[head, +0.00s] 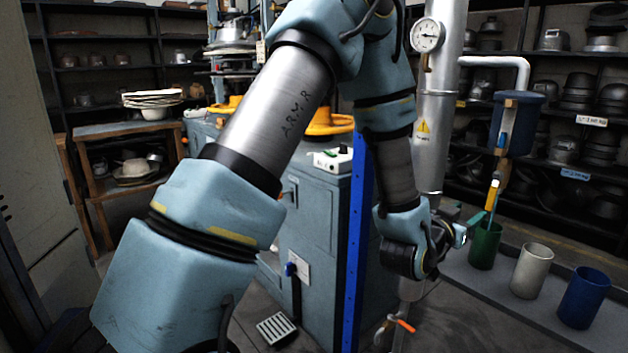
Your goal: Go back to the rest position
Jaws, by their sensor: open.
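My arm crosses the picture from the lower left, over the top, and down to the right. My gripper (462,233) is at its end, low on the right, small and partly hidden by my wrist. It is open. Just to its right a green cup (485,246) stands on a grey ledge (490,284). I cannot tell whether the fingers touch the tool.
A white cup (531,271) and a blue cup (583,298) stand beside the green one. A grey-blue machine cabinet (318,225), a blue post (357,240) and a steel column (431,150) with a gauge (426,35) stand near my arm. Shelves line the back.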

